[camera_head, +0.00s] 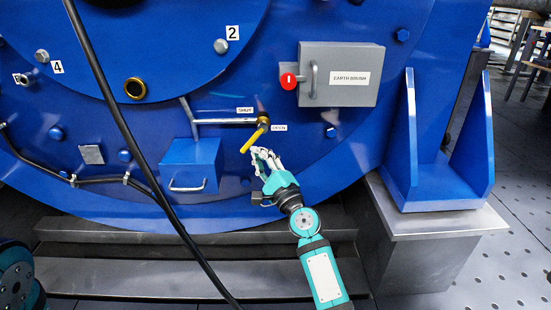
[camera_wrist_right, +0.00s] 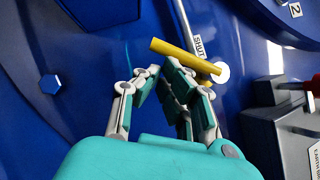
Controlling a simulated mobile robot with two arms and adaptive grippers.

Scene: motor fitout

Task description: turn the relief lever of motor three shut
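The yellow relief lever (camera_head: 253,139) is on the blue motor housing, slanting down and left from its brass pivot, below the SHUT label (camera_head: 245,110) and beside the OPEN label (camera_head: 279,127). My right gripper (camera_head: 262,152) is just below the lever's free end. In the right wrist view the lever (camera_wrist_right: 185,55) lies across and beyond the fingertips (camera_wrist_right: 160,70), which are close together. I see no clear grip on the lever, and cannot tell whether a fingertip touches it. My left gripper is out of view.
A grey earth brush box (camera_head: 362,60) with a red knob (camera_head: 288,81) is right of the lever. A blue box with a handle (camera_head: 190,165) is at lower left. A black cable (camera_head: 113,100) crosses in front. A blue bracket (camera_head: 445,170) stands at right.

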